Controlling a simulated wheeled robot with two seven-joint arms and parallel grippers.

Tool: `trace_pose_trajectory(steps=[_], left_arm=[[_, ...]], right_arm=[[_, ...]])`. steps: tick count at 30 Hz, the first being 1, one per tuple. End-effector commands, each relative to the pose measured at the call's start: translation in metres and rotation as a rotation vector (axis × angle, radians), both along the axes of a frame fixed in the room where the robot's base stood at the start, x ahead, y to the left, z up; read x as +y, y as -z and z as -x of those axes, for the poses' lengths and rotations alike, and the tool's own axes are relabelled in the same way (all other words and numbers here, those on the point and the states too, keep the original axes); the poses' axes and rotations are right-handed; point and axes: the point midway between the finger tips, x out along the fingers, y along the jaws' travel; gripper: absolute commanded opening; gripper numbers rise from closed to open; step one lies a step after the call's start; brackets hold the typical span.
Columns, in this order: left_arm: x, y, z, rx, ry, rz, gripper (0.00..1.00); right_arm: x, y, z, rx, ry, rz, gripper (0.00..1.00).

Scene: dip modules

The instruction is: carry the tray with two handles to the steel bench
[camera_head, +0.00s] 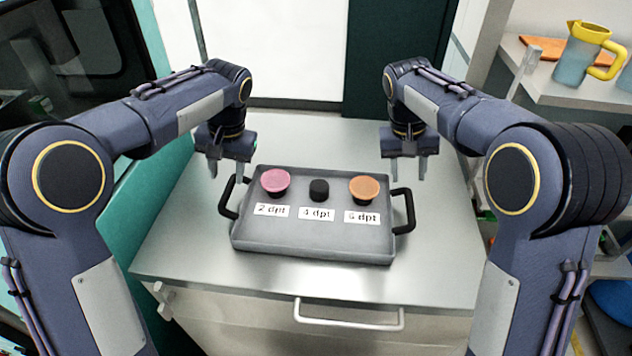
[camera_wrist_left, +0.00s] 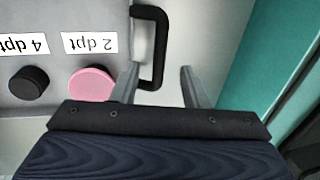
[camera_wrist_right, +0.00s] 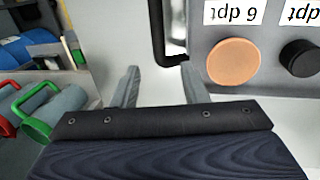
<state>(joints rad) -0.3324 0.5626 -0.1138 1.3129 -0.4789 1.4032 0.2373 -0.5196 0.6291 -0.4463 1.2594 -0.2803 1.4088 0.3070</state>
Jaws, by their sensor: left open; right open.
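The grey tray (camera_head: 310,243) sits on a steel-topped cabinet (camera_head: 195,255), with a black handle at each side. It bears a pink-topped module (camera_head: 275,181), a small black module (camera_head: 319,190) and an orange-topped module (camera_head: 364,189) behind labels 2 dpt, 4 dpt and 6 dpt. My left gripper (camera_head: 226,176) is open above the left handle (camera_head: 228,200); in the left wrist view this handle (camera_wrist_left: 160,45) lies near one finger. My right gripper (camera_head: 408,177) is open above and behind the right handle (camera_head: 409,212); this handle (camera_wrist_right: 159,40) also shows in the right wrist view. Neither gripper holds anything.
A shelf (camera_head: 560,85) at the right bears a blue jug with a yellow rim (camera_head: 585,55). A teal panel (camera_head: 125,215) stands at the left. The cabinet has a front handle (camera_head: 348,325). The steel top is bare around the tray.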

Motion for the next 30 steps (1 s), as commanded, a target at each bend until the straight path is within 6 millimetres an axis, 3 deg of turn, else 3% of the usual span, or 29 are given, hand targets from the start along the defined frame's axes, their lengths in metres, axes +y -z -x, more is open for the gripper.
trace_pose_trajectory(steps=[11, 24, 30], left_arm=[[0.0, 0.003, -0.001, 0.002, 0.001, -0.003, 0.41], [0.012, 0.061, -0.002, 0.003, -0.001, -0.003, 0.41], [0.014, 0.075, -0.002, 0.0, 0.001, -0.002, 0.41]], right_arm=[[0.0, 0.003, -0.001, 0.001, 0.001, 0.004, 0.4], [-0.012, 0.061, 0.001, 0.003, 0.002, 0.004, 0.4], [-0.015, 0.075, 0.001, 0.001, 0.001, 0.004, 0.4]])
